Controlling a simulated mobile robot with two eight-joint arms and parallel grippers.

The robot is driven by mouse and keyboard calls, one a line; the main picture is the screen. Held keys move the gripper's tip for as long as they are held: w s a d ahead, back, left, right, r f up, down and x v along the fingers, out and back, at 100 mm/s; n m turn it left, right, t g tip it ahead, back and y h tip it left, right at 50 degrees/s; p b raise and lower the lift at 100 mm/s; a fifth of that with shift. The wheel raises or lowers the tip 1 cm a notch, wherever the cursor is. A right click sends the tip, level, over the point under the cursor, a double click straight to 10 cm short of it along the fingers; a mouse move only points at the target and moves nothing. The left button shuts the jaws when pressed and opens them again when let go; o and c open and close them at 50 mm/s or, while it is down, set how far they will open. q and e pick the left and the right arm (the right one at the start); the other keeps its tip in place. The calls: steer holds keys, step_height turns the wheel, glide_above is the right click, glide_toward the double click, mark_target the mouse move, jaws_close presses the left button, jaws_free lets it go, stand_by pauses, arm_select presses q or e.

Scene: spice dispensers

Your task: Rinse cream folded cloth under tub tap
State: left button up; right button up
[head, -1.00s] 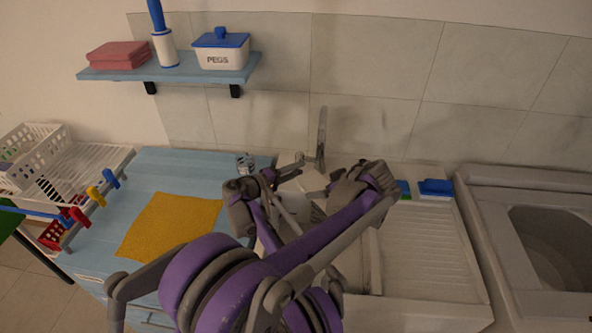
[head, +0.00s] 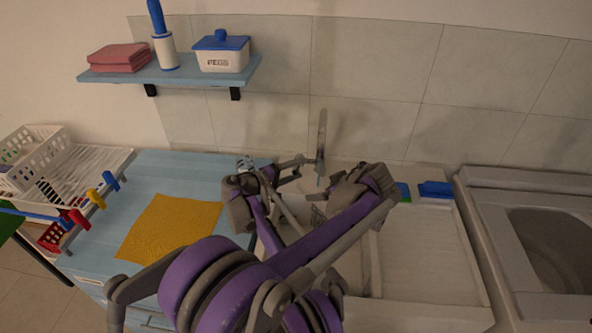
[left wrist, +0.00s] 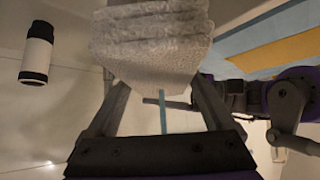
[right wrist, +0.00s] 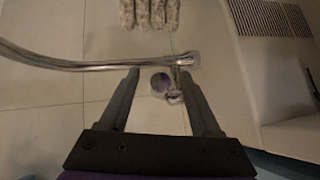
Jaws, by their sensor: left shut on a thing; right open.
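The cream folded cloth (left wrist: 150,45) fills the upper middle of the left wrist view, its layers stacked, with my left gripper (left wrist: 160,80) shut on it. The folds also show at the top of the right wrist view (right wrist: 150,14). The tap (head: 322,140) stands against the tiled wall in the head view. A thin bluish strip, which looks like running water, shows below it and also in the left wrist view (left wrist: 162,112). My right gripper (right wrist: 160,78) is open, with the metal tap parts (right wrist: 170,82) between and beyond its fingers; contact is unclear. My arms hide much of the tub.
A yellow cloth (head: 170,228) lies on the blue worktop (head: 180,168) at left, beside a white drying rack (head: 95,165). A shelf (head: 185,70) above holds a pegs box (head: 221,52). A ribbed white board (head: 425,245) lies right of my arms.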

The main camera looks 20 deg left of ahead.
steer(key=v, duration=1.2)
steer(key=shift+r, duration=0.1)
